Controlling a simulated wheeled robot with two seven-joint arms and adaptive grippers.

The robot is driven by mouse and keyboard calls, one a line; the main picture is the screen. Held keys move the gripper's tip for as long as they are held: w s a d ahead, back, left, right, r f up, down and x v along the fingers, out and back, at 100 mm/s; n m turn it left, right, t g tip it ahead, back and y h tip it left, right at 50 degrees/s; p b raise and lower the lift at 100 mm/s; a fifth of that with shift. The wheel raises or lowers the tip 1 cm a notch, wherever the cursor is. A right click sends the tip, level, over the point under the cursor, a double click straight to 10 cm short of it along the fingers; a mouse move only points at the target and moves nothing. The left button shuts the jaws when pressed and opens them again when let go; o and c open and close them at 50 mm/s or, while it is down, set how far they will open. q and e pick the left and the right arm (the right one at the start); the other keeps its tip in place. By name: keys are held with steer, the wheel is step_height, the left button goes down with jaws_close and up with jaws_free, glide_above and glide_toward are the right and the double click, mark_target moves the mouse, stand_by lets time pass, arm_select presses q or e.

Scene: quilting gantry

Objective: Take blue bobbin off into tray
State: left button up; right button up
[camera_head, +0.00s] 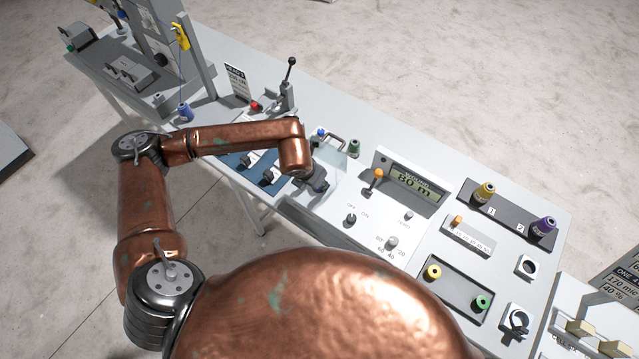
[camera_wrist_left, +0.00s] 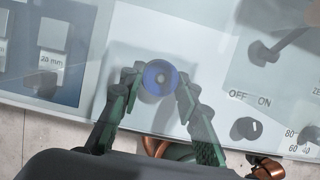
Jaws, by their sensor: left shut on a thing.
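A dark tray (camera_head: 447,288) at lower right holds a yellow bobbin (camera_head: 433,272) and a green bobbin (camera_head: 482,302). My right gripper is out of view.
The display box (camera_head: 412,184) and upright orange-tipped lever (camera_head: 375,180) stand right of my left gripper. A small blue-topped part (camera_head: 320,132) and dark green spool (camera_head: 354,147) stand behind it. Yellow (camera_head: 483,192) and purple (camera_head: 543,228) thread cones stand at right.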

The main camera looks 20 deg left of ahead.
arm_select(q)
jaws_close()
steer(key=shift+r, duration=0.15)
steer(key=shift+r+p, duration=0.7)
steer(key=shift+r, duration=1.35)
